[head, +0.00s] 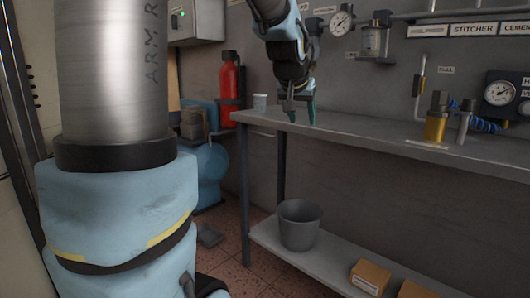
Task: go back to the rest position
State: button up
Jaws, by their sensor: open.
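My gripper (299,112) shows in the head view at the end of my arm, above the left part of the grey bench (350,128). It points down with its two greenish fingers apart, and nothing shows between them. The fingertips are close to the bench top near its front edge; I cannot tell whether they touch it. A large link of my own arm fills the left of the view. No shoe last is in view.
A brass fitting (436,120) stands at the right. A grey bucket (300,226) and cardboard boxes (371,276) sit on the lower shelf. The bench's middle is clear.

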jog(key=s+a+f+n+g+y, duration=0.1)
jog(key=s+a+f+n+g, duration=0.15)
jog(key=s+a+f, duration=0.75)
jog(key=s+a+f+n+g+y, duration=0.15)
jog(key=s+a+f+g, duration=0.25)
jog(key=s+a+f, duration=0.55)
jog(key=w+d+r+m+p, duration=0.1)
jog(key=d+r+p, duration=0.2)
jog(key=r+p, duration=1.8)
jog(key=shift+p, duration=1)
jog(key=shift+w+d, duration=0.1)
